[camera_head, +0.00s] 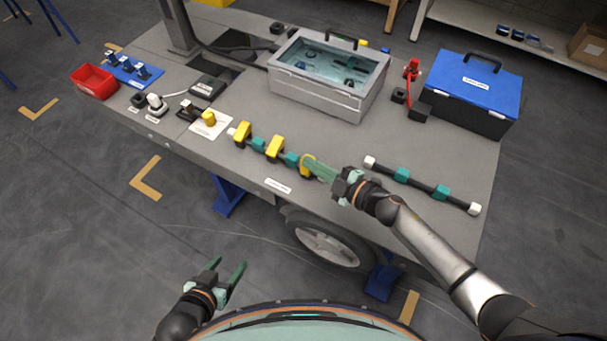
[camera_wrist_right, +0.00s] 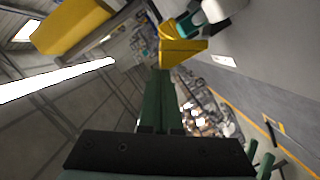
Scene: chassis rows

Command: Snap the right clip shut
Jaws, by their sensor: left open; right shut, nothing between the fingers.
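A dark bar with teal blocks (camera_head: 258,144) lies along the table's front edge. Yellow clips sit on it: a left one (camera_head: 242,132), a middle one (camera_head: 274,148) and the right clip (camera_head: 307,163). My right gripper (camera_head: 312,167) is shut and empty, its green fingertips at the right clip and partly covering it. In the right wrist view the right clip (camera_wrist_right: 184,48) is just beyond the fingertips (camera_wrist_right: 160,74); I cannot tell whether they touch, nor whether the clip is fully closed. My left gripper (camera_head: 228,272) is open and empty, off the table near my base.
A second bar (camera_head: 421,186) with teal blocks and white ends lies right of my right gripper. Behind are a grey case with a clear lid (camera_head: 301,91) and a blue toolbox (camera_head: 476,88). A red bin (camera_head: 94,82) stands far left. The table front between case and bars is clear.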

